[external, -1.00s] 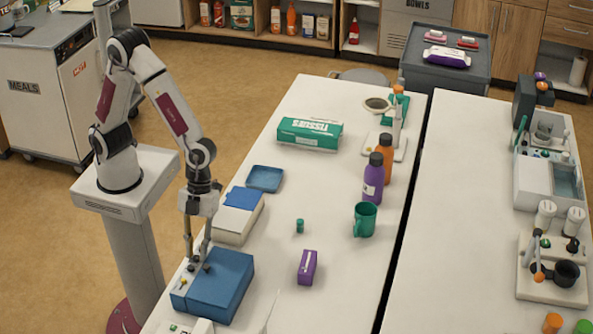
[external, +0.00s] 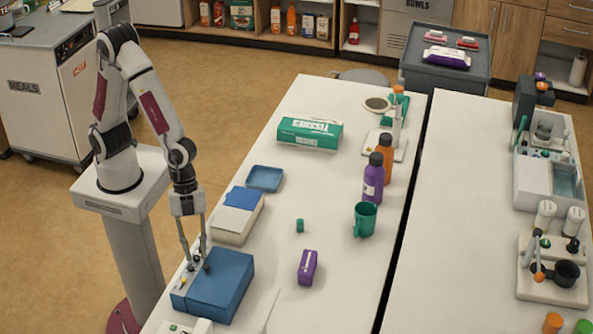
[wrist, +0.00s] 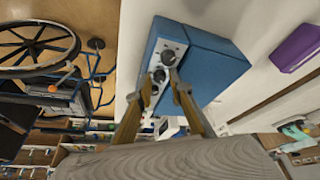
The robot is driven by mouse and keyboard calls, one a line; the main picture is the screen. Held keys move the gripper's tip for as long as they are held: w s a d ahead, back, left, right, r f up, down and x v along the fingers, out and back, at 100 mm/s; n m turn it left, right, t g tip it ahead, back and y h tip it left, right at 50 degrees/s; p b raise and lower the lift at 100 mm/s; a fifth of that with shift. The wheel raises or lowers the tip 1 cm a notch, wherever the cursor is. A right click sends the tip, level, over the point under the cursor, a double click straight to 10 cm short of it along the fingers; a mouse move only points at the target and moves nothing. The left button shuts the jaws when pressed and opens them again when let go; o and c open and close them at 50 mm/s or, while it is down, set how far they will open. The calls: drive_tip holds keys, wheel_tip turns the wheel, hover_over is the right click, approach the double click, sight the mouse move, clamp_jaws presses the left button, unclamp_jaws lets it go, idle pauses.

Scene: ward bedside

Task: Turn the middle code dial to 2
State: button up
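The blue box (external: 222,286) stands at the near left of the table, with a pale panel of dark dials along its left side. In the wrist view the blue box (wrist: 208,56) shows the panel (wrist: 172,36) with a row of dark round dials. The middle dial (wrist: 160,75) sits between my two fingertips. My gripper (wrist: 160,78) is open, one finger on either side of that dial; whether they touch it I cannot tell. In the external view my gripper (external: 197,264) is at the panel. The dial's setting is too small to read.
A white box with a blue top (external: 237,218) stands just behind the blue box. A purple box (external: 307,267) and a small green cap (external: 300,226) lie to the right. A green mug (external: 365,219) stands further right. The table between them is clear.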

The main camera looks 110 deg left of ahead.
drive_tip(key=shift+s+d+n+t+y, duration=0.15)
drive_tip(key=shift+n+t+y, duration=0.25)
drive_tip(key=shift+n, duration=1.1)
drive_tip(key=v, duration=0.7)
drive_tip(key=s+a+r+n+y, duration=0.1)
drive_tip(key=s+a+r+n, duration=0.1)
drive_tip(key=a, duration=0.4)
drive_tip(key=s+a+r+n, duration=0.3)
drive_tip(key=s+a+r, duration=0.1)
drive_tip(key=s+a, duration=0.3)
drive_tip(key=s+a+r+n+t+y, duration=0.1)
drive_tip(key=s+a+r+n, duration=0.1)
drive_tip(key=s+a, duration=0.3)
drive_tip(key=shift+s+a+r+n+y, duration=0.3)
drive_tip(key=shift+a+r+n, duration=0.1)
drive_tip(key=shift+a+r, duration=0.3)
drive_tip(key=shift+a, duration=0.1)
idle(0.5)
drive_tip(key=shift+n+t+y, duration=0.3)
drive_tip(key=shift+n+t, duration=0.4)
drive_tip(key=shift+t, duration=0.1)
drive_tip(key=shift+s+a+r, duration=0.3)
drive_tip(key=shift+a+r, duration=0.4)
drive_tip(key=shift+a, duration=0.1)
drive_tip(key=shift+s+a+r, duration=0.25)
drive_tip(key=shift+a+r, duration=0.45)
drive_tip(key=shift+a, duration=0.1)
